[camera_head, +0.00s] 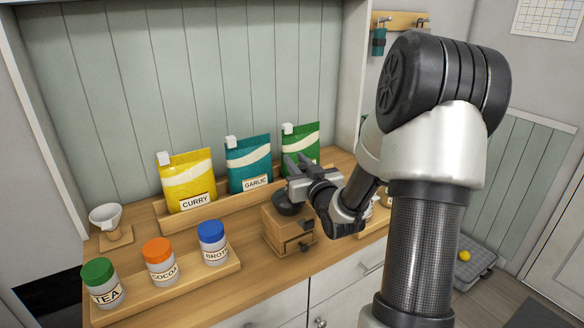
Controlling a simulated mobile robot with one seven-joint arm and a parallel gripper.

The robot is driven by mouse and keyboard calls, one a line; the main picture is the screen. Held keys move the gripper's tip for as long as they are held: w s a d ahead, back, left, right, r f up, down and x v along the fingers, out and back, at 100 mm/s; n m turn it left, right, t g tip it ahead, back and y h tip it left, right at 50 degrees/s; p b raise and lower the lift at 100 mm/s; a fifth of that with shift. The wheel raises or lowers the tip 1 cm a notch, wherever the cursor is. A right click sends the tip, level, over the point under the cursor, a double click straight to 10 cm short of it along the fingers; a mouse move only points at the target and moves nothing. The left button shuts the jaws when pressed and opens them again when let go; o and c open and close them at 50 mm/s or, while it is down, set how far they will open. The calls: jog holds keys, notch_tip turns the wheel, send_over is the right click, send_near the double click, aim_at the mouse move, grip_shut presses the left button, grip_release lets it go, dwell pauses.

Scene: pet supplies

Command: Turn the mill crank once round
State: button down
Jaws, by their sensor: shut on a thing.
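The mill (288,235) is a small wooden box with a drawer and a dark round bowl on top, standing on the wooden counter. My gripper (293,174) is directly above and behind the bowl, reaching in from the right. Its grey fingers are shut on the mill's crank. The crank itself is mostly hidden by the fingers and my wrist, so its angle cannot be told. My forearm covers the area to the right of the mill.
Curry (187,181), garlic (249,164) and green (300,145) bags stand in a wooden rack behind the mill. Tea (103,284), cocoa (160,262) and broth (213,243) jars stand on a tray (175,289) at left. A white cone (106,216) stands far left.

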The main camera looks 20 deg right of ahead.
jog(key=shift+s+d+m+h+b, duration=0.2)
jog(key=shift+m+h+b, duration=0.1)
jog(key=shift+h, duration=0.2)
dwell(0.3)
jog(key=c, duration=1.5)
grip_release()
